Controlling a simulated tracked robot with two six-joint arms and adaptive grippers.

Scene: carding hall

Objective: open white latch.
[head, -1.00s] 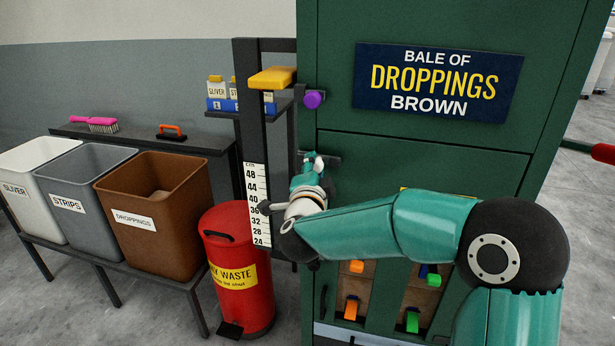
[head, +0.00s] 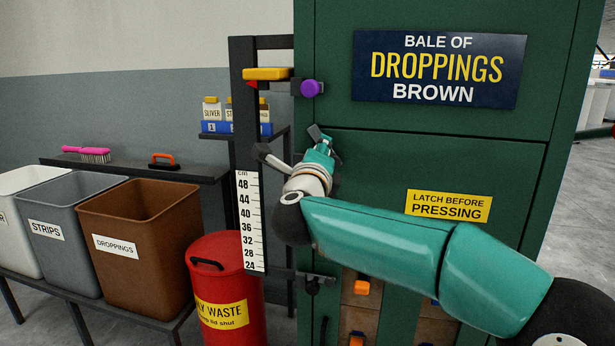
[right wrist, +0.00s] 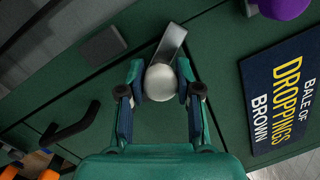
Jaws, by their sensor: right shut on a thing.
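The white latch shows in the right wrist view as a round pale knob (right wrist: 160,83) on a flat grey lever (right wrist: 171,42), against the green press front. My right gripper (right wrist: 160,76) is shut on this knob, one finger on each side. In the head view my right gripper (head: 319,145) is at the left edge of the green press (head: 430,150), just below the purple knob. The gripper hides the knob there; a small grey piece, likely the lever, sticks out above the fingers. My left gripper is not in view.
A purple knob (head: 312,88) sits above the gripper. A black-knobbed latch (head: 314,283) is lower on the press edge. A measuring post (head: 250,220) stands close left, with a red waste bin (head: 225,280) and a brown bin (head: 140,235) beyond.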

